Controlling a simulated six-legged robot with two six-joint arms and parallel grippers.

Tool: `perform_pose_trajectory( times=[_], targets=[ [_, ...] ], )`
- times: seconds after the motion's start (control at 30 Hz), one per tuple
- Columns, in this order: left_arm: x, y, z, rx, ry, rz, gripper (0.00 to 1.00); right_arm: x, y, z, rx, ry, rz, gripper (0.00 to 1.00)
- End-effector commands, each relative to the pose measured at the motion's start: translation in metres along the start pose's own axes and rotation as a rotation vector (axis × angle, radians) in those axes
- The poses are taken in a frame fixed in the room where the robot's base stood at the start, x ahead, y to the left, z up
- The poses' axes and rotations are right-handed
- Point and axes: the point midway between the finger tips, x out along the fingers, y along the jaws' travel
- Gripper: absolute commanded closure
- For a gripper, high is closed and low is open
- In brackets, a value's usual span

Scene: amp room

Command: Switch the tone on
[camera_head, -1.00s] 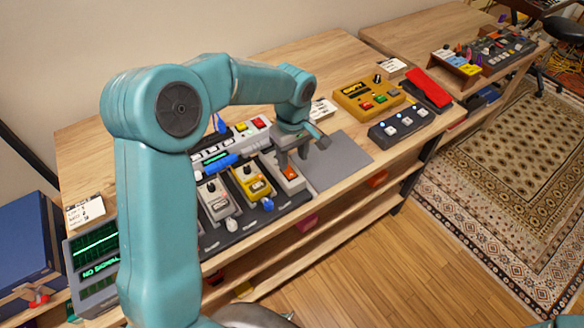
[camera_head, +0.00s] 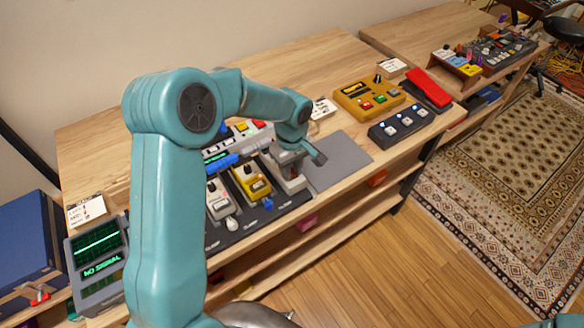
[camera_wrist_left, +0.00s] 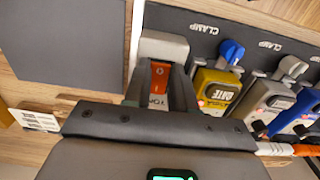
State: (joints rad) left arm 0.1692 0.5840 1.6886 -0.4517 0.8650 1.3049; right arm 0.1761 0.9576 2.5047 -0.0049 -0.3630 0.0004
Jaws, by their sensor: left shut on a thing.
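The tone unit (camera_wrist_left: 165,46) is a narrow light-grey box at the right end of a dark board; it also shows in the head view (camera_head: 294,186). An orange-red piece (camera_wrist_left: 159,78) with a white ring mark and partly covered letters beginning "TO" lies on it. My left gripper (camera_head: 287,162) is down over this unit. In the left wrist view its two dark fingers (camera_wrist_left: 158,92) stand on either side of the orange-red piece, shut on the unit.
A yellow pedal (camera_head: 252,184) and a white pedal (camera_head: 219,203) stand close to the left on the board, with clamps. A grey mat (camera_head: 343,160) to the right is bare. A yellow box (camera_head: 368,97) and a footswitch strip (camera_head: 402,126) stand farther right.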

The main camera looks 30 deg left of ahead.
Motion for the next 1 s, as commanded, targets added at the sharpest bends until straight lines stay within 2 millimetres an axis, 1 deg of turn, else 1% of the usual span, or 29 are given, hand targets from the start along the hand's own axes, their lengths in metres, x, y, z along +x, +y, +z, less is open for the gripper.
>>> perform_pose_trajectory(
  times=[0.1, 0.23, 0.4, 0.67, 0.7, 0.73, 0.77, 1.0],
  targets=[
    [-0.006, 0.0, -0.003, -0.007, -0.072, -0.004, 1.0, -0.016, -0.006, 0.0, 0.0, 0.0, 0.0, 1.0],
    [-0.006, 0.0, -0.006, -0.006, -0.18, -0.004, 1.0, -0.027, -0.01, 0.0, 0.0, 0.0, 0.0, 1.0],
    [-0.005, 0.0, -0.007, -0.002, -0.252, 0.001, 1.0, -0.03, -0.011, 0.001, 0.0, 0.0, 0.0, 1.0],
    [-0.004, 0.001, -0.007, 0.0, -0.253, 0.002, 1.0, -0.029, -0.011, 0.001, 0.0, 0.0, 0.0, 1.0],
    [-0.004, 0.001, -0.007, 0.0, -0.253, 0.002, 0.62, -0.029, -0.011, 0.001, 0.0, 0.0, 0.0, 1.0],
    [-0.004, 0.001, -0.007, 0.0, -0.253, 0.002, 0.52, -0.029, -0.011, 0.001, 0.0, 0.0, 0.0, 1.0],
    [-0.004, 0.001, -0.007, 0.0, -0.252, 0.002, 0.49, -0.029, -0.011, 0.001, 0.0, 0.0, 0.0, 1.0],
    [-0.004, 0.0, -0.007, 0.0, -0.252, 0.001, 0.49, -0.029, -0.011, 0.001, 0.0, 0.0, 0.0, 1.0]
  ],
)
